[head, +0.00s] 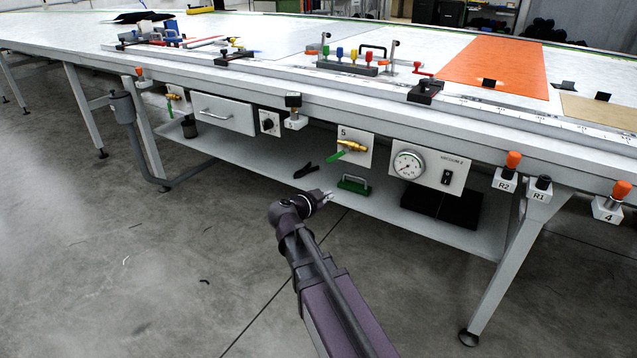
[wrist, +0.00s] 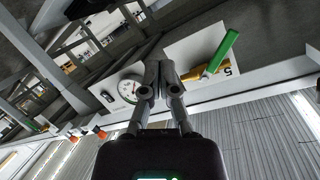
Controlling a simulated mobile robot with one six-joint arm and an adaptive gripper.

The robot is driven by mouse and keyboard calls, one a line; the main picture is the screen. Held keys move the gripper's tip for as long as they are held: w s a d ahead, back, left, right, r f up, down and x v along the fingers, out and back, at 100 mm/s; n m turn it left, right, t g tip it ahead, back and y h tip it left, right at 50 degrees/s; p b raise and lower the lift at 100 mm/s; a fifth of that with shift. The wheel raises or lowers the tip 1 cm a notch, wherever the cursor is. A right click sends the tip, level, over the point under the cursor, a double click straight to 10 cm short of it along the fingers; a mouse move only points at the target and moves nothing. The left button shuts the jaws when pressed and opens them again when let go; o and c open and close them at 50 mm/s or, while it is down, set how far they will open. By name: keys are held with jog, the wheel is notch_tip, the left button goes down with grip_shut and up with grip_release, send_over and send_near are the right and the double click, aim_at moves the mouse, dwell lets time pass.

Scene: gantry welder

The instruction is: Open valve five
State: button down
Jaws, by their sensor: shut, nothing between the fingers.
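Valve five is a brass valve (head: 352,146) on a white plate marked 5 under the table's front edge, with a green lever handle (head: 338,157). In the head view the lever points left and slightly down from the brass body. In the wrist view the green lever (wrist: 222,52) shows at the upper right, with the brass body beside it and the digit 5 upside down. My gripper (head: 326,196) is below and a little left of the valve, apart from it. Its fingers (wrist: 159,75) are shut and empty in the wrist view.
A pressure gauge (head: 408,164) and switch sit on a panel right of the valve. A lower shelf (head: 385,211) holds a green-handled item (head: 354,184), a black clamp (head: 306,170) and a dark box (head: 440,207). Another valve (head: 174,97) is at far left. The floor in front is clear.

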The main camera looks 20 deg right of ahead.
jog(key=s+f+n+g+y, duration=0.6)
jog(key=s+f+n, duration=0.2)
jog(key=s+f, duration=0.25)
jog(key=s+a+f+n+g+y, duration=0.2)
jog(key=s+a+f+n+y, duration=0.1)
jog(key=s+a+n+y, duration=0.3)
jog(key=shift+s+a+n+g, duration=0.3)
jog(key=shift+s+n+g, duration=0.1)
jog(key=shift+s+n, duration=0.85)
jog(key=shift+w+f, duration=0.1)
jog(key=shift+w, duration=0.05)
